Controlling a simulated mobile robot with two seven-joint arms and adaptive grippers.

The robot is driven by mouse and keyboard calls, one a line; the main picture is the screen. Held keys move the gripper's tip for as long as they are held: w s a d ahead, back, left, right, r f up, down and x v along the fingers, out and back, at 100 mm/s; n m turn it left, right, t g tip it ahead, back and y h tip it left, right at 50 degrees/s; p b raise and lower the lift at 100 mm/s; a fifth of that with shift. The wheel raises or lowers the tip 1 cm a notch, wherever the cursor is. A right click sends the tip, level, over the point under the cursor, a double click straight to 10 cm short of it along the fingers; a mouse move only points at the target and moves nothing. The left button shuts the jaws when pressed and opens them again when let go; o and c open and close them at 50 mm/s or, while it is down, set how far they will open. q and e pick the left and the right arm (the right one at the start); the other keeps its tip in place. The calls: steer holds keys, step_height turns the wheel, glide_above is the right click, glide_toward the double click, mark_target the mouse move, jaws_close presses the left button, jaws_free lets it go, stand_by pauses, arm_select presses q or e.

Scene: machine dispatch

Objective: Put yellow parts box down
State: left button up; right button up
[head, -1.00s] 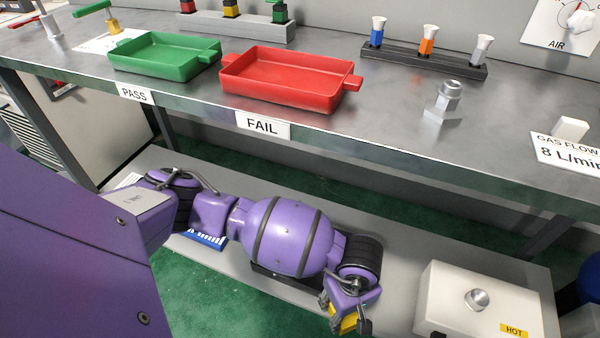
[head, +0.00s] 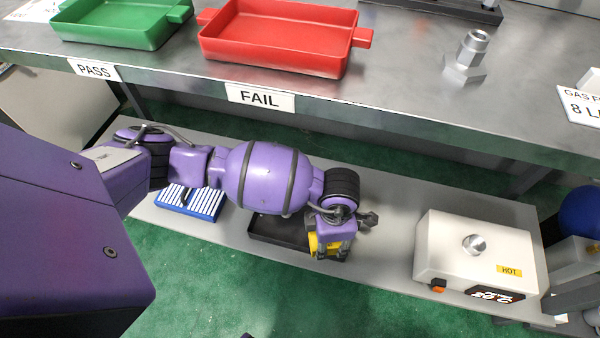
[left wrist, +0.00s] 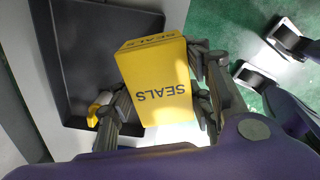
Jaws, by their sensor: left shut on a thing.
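My left gripper (head: 336,240) is shut on the yellow parts box (head: 319,243), over the lower shelf. In the left wrist view the box (left wrist: 158,85) reads "SEALS" and sits between the two fingers (left wrist: 160,100). A black tray (head: 268,235) lies on the shelf beside and partly under my left arm. In the left wrist view the box overlaps the right part of this tray (left wrist: 85,60). I cannot tell whether the box touches the tray or shelf. My right gripper is not in view.
A white heater box (head: 450,250) marked "HOT" stands right on the lower shelf (head: 385,250). A blue-and-white striped item (head: 200,204) lies left. The bench above holds a red tray (head: 280,50), a green tray (head: 125,28) and a metal fitting (head: 466,60).

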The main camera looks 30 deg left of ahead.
arm_select(q)
steer(key=w+a+f+b, duration=0.1)
steer(key=w+f, duration=0.1)
steer(key=w, duration=0.1)
steer(key=w+a+f+b, duration=0.2)
steer(key=w+f, duration=0.1)
steer(key=w+a+f+b, duration=0.1)
steer(key=w+a+f, duration=0.1)
steer(key=w, duration=0.1)
steer(key=shift+f, duration=0.15)
steer(key=shift+w+a+f+b, duration=0.15)
steer(key=shift+w+f+b, duration=0.1)
steer(key=shift+b, duration=0.15)
steer(key=shift+w+a+f, duration=0.1)
steer(key=shift+w+f, duration=0.1)
steer(key=shift+f, duration=0.1)
step_height(320, 180, down, 4)
steer(key=shift+w+r+b, duration=0.1)
steer(key=shift+r+b, duration=0.15)
steer(key=shift+b, duration=0.9)
steer(key=shift+r, duration=0.2)
steer(key=shift+f, duration=0.15)
steer(key=o, duration=1.3)
steer(key=shift+c, duration=0.2)
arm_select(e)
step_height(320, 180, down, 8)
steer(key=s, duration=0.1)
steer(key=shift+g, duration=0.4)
